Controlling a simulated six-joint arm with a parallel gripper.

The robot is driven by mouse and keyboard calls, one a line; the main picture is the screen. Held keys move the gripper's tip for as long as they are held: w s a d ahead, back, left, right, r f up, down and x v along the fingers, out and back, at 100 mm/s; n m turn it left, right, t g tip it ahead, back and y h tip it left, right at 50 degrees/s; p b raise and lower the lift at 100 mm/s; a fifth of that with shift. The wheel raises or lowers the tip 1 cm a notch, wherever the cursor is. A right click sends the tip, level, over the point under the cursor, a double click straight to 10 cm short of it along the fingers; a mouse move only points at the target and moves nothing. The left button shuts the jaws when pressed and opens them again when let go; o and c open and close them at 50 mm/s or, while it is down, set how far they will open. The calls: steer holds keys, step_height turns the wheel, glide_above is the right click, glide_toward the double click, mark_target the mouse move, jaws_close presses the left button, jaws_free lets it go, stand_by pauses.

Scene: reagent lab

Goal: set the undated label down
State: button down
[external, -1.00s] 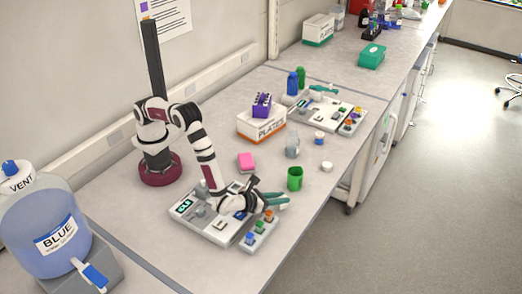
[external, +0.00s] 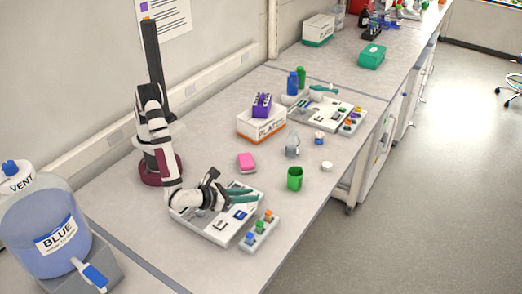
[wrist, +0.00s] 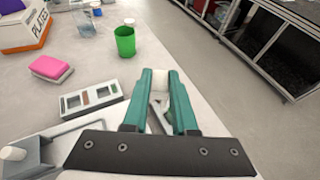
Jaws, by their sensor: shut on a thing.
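My gripper (external: 243,196) has teal fingers and reaches over the white and grey tray station (external: 213,233) at the front of the bench. In the wrist view the fingers (wrist: 161,88) are shut on a small white piece (wrist: 161,80), which I take to be the undated label. No writing on it can be read. The external view does not show the piece clearly. I cannot tell whether it touches anything below.
A rack with blue, green and orange caps (external: 259,234) stands right of the station. A green cup (external: 295,178), a pink block (external: 246,162) and a glass bottle (external: 292,148) stand beyond. The bench's right front is clear.

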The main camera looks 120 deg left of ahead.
steer(key=s+d+m+t+h, duration=0.3)
steer(key=d+m, duration=0.1)
steer(key=d, duration=0.7)
steer(key=s+d+m+t+h, duration=0.2)
steer(key=d+m+t+h, duration=0.15)
steer(key=d, duration=0.85)
steer(key=shift+g, duration=0.25)
steer(key=w+a+f, duration=0.2)
steer(key=w, duration=0.1)
steer(key=w+a+f, duration=0.4)
steer(key=w+f, duration=0.1)
steer(key=shift+w+a, duration=0.3)
steer(key=shift+a, duration=0.05)
steer(key=shift+w+f, duration=0.1)
steer(key=shift+f, duration=1.85)
steer(key=c, duration=0.7)
jaws_free()
steer(key=shift+f, duration=0.1)
